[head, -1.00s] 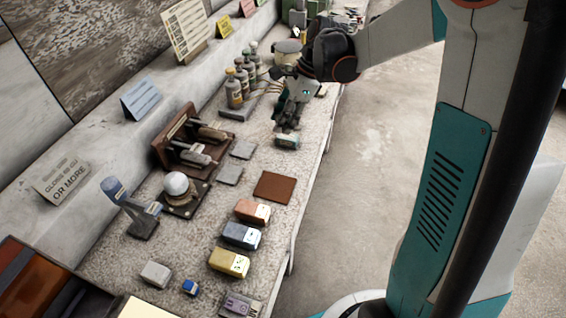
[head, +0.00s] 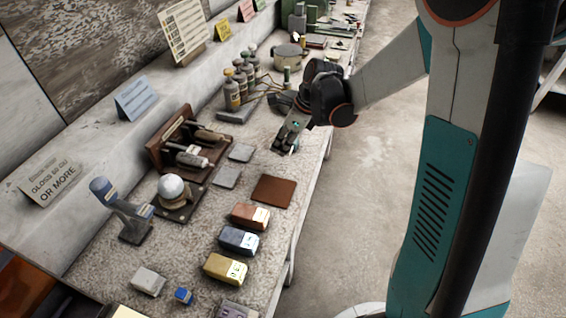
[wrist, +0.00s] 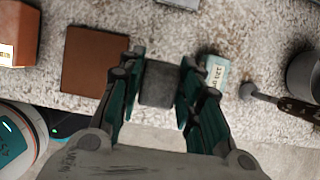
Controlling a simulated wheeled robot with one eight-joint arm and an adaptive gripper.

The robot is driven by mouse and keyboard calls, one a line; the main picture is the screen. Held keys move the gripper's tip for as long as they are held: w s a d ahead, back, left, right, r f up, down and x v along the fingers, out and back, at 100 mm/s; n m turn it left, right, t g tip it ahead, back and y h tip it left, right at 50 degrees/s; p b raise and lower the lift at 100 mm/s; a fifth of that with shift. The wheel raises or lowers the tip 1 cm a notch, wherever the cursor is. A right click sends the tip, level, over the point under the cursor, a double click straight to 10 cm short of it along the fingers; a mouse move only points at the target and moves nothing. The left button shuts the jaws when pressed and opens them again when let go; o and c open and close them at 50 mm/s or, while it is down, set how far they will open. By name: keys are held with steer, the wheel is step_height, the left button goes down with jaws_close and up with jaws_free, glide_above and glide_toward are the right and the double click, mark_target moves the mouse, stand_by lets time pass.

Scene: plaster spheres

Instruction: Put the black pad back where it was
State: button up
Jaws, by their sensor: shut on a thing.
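The black pad (wrist: 158,83), a dark grey block, sits between the two fingers of my gripper (wrist: 162,74) in the wrist view. The fingers are shut on its sides. In the head view my gripper (head: 289,138) is over the bench's right part, beyond the brown square mat (head: 274,191); the pad cannot be made out there. In the wrist view the brown mat (wrist: 95,62) is just left of the gripper. A small pale-labelled block (wrist: 216,70) is close by the right finger. I cannot tell the pad's height above the bench.
Two grey plates (head: 227,178) lie left of the mat. Orange, blue and yellow blocks (head: 239,240) line the near right side. Bottles (head: 233,95) and a pot (head: 289,57) stand farther back. A white sphere (head: 171,187) rests on a stand. The bench's right edge is close.

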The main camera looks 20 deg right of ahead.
step_height(320, 180, down, 7)
steer(key=shift+b, duration=1.15)
steer(key=shift+r, duration=0.1)
steer(key=o, duration=0.5)
steer(key=shift+f, duration=0.2)
steer(key=o, duration=0.4)
steer(key=shift+r, duration=0.1)
steer(key=p+v, duration=0.4)
steer(key=v, duration=0.8)
steer(key=shift+a+r, duration=0.1)
steer(key=shift+r, duration=0.05)
